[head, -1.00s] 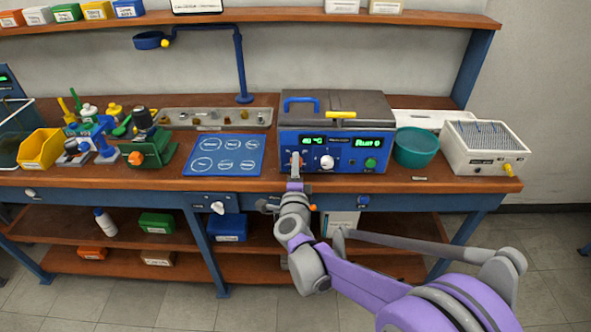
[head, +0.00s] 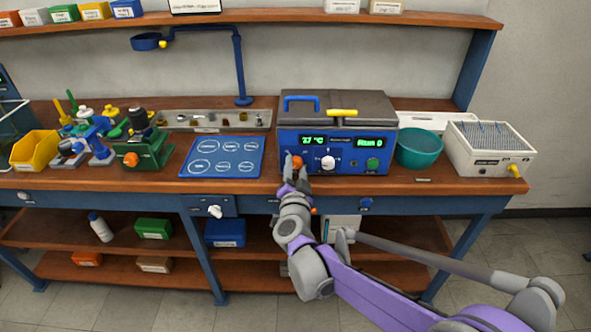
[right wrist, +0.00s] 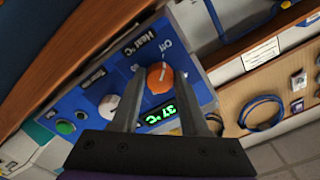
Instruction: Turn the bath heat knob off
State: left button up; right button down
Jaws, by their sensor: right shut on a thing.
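The blue bath unit (head: 337,135) with a grey lid stands on the bench. Its orange heat knob (head: 297,162) is at the left of the front panel. In the right wrist view the orange knob (right wrist: 160,76) sits between the fingers, beside the printed words "Heat °C" and "Off". A pale line shows on its face. The green display (right wrist: 162,113) there reads 37 °C. My right gripper (head: 293,176) is at the panel, shut on the orange knob; its fingers (right wrist: 166,88) lie on either side of it. My left gripper is not in view.
A white knob (head: 328,162) and a green button (head: 372,163) are to the right on the same panel. A teal bowl (head: 418,147) and a white rack box (head: 490,157) stand right of the unit. A blue mat (head: 221,172) lies left of it.

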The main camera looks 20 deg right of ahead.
jog(key=shift+n, duration=0.6)
jog(key=shift+c, duration=2.1)
grip_release()
jog(key=v, duration=1)
jog(key=shift+s, duration=0.4)
jog(key=shift+a+r, duration=0.1)
